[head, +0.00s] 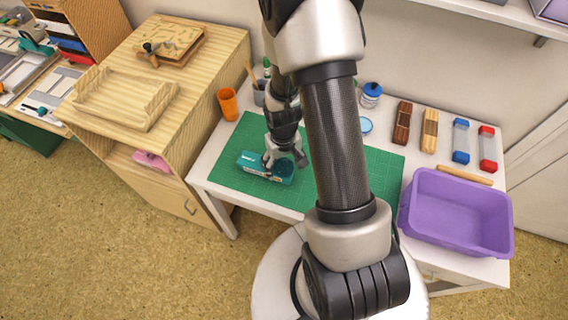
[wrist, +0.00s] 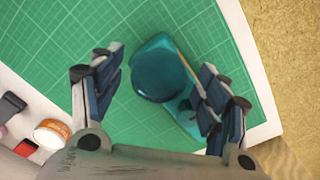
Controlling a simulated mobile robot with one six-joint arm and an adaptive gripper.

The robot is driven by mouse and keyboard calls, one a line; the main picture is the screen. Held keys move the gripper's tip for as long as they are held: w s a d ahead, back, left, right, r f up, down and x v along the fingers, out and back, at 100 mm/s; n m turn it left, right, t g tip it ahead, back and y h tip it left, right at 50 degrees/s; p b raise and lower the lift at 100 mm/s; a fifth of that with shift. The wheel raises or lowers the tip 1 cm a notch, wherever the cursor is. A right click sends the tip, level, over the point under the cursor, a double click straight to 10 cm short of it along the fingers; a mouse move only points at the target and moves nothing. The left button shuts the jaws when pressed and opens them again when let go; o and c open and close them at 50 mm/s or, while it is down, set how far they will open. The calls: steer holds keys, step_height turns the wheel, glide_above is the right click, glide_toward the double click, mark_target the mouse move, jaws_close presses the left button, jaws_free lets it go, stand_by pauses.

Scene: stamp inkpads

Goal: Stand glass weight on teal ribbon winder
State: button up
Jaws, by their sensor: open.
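The teal ribbon winder (head: 250,160) lies on the green cutting mat, left of the arm. It also shows in the wrist view (wrist: 184,108), partly behind a finger. A round, dark teal, see-through disc, which looks like the glass weight (wrist: 158,76), overlaps the winder's top between my fingers. It reaches past the winder's left edge in that view. I cannot tell how firmly it rests there. My gripper (head: 284,161) is open, just above the winder; its fingers (wrist: 162,62) stand apart either side of the disc, with a gap on the left.
The green mat (head: 232,183) has free room around the winder. An orange cup (head: 228,103) stands at the table's back left. A purple bin (head: 457,212) is at the right. Wooden and clear blocks stand behind it. A wooden cabinet (head: 165,170) stands left of the table.

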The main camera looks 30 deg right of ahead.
step_height(320, 180, up, 12)
steer(key=r+p, duration=0.1)
steer(key=p, duration=0.4)
step_height(320, 180, up, 15)
steer(key=n+t, duration=0.1)
steer(key=t, duration=0.1)
glide_above(283, 165)
steer(key=s+a, duration=0.3)
steer(key=a, duration=0.2)
steer(key=s+a+r+n+t, duration=0.1)
steer(key=s+a+r, duration=0.4)
steer(key=s+r, duration=0.5)
steer(key=shift+s+a+t, duration=0.2)
steer(key=shift+s+t, duration=0.1)
steer(key=shift+t, duration=0.5)
